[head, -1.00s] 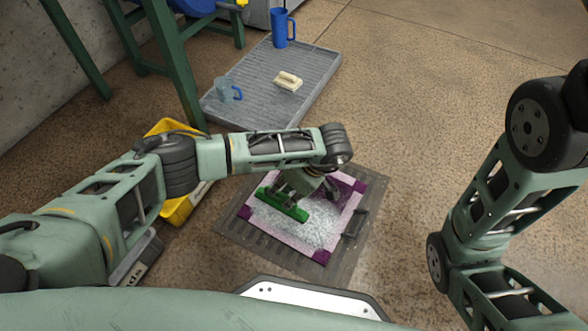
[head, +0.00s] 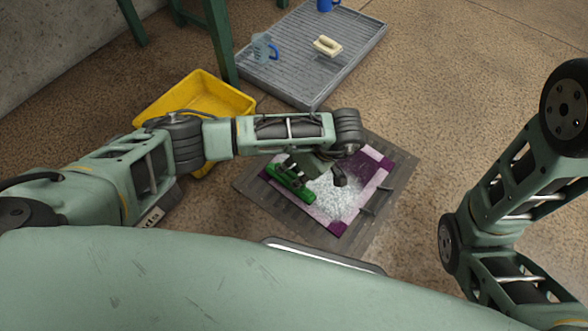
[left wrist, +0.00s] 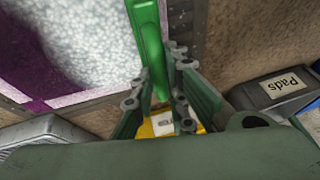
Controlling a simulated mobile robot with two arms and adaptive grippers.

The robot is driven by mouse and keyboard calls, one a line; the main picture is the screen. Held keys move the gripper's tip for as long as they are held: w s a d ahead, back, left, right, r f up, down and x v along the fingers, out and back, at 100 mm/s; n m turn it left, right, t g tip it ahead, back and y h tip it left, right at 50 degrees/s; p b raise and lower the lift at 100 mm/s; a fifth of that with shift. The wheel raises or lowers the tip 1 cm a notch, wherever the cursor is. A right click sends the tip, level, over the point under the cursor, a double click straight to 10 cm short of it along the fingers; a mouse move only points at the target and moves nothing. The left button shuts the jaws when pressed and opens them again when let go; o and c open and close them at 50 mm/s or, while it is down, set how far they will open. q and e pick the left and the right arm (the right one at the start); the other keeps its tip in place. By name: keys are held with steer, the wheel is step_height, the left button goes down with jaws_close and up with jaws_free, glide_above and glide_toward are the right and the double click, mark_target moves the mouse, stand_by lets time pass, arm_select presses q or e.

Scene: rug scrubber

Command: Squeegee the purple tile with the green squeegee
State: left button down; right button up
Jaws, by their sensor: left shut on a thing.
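The purple tile (head: 372,171) lies flat in a grey tray (head: 399,169), with purple corners and a paler border. White speckled foam (head: 338,194) covers much of its middle. The green squeegee (head: 291,185) is along the tile's left edge in the head view. My left gripper (head: 297,172) is over it, shut on it; the arm hides part of the tile. In the left wrist view the squeegee (left wrist: 149,40) runs between the fingers, beside the foam and the tile's edge. My right arm shows at right, its gripper out of view.
A yellow bin (head: 205,95) stands left of the tile, partly behind my left arm. A grey ribbed tray (head: 300,62) behind holds a cream brush (head: 327,45), a clear jug (head: 263,48) and a blue mug (head: 325,4). Floor at right is clear.

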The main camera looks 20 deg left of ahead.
arm_select(q)
steer(key=shift+f, duration=0.1)
stand_by(0.3)
steer(key=shift+f+b, duration=0.4)
